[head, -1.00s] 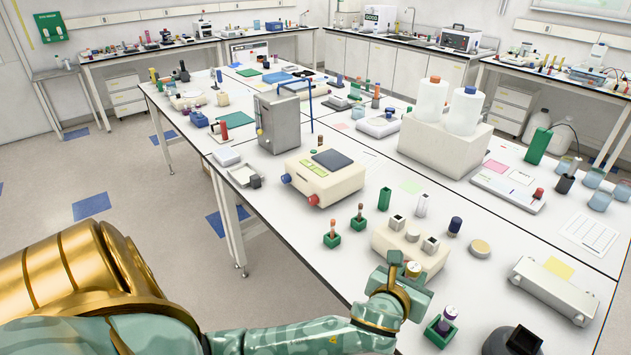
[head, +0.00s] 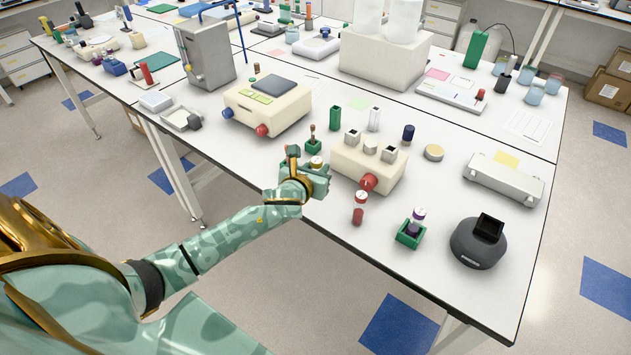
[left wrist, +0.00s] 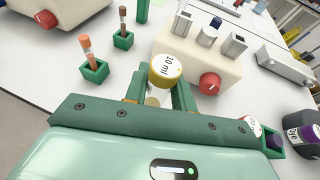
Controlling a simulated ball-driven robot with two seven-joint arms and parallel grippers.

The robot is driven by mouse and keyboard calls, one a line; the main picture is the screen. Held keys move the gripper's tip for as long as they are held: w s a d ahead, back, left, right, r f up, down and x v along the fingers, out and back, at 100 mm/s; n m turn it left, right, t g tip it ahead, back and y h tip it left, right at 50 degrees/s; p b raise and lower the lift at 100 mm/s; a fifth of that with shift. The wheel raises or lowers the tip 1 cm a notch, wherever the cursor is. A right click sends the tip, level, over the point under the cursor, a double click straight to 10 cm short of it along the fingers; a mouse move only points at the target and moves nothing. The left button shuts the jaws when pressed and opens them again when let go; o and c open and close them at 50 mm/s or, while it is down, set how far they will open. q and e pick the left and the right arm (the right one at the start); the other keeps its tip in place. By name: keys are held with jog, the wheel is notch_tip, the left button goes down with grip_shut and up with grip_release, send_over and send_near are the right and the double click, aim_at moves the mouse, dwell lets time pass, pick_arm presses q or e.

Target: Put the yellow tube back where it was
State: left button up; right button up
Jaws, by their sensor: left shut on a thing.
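My left gripper (head: 316,172) is shut on the yellow-capped tube (head: 317,162), by the left end of a beige block (head: 350,168). In the left wrist view the tube's yellow cap (left wrist: 166,70), with "10 ml" on its top, stands between the fingers (left wrist: 160,97). Its lower part is mostly hidden by the gripper. The beige block (left wrist: 215,62) with its red knob (left wrist: 209,84) is just beyond. Two small green holders stand on the table: one with an orange-topped tube (left wrist: 88,48), one with a brown-topped tube (left wrist: 123,20). My right gripper does not show.
A purple tube (head: 417,217) stands in a green holder (head: 408,239), left of a dark rounded device (head: 477,245). A beige instrument (head: 265,112) stands behind left. The table's front edge is close to my arm.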

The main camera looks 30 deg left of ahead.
pick_arm(q)
jog(key=f, duration=0.1)
jog(key=f+b, duration=0.1)
jog(key=f, duration=0.2)
jog(key=shift+w+a+f+b, duration=0.1)
jog(key=shift+w+a+b, duration=0.15)
jog(key=shift+a+b, duration=0.15)
jog(key=shift+d, duration=0.1)
jog(key=o, duration=0.8)
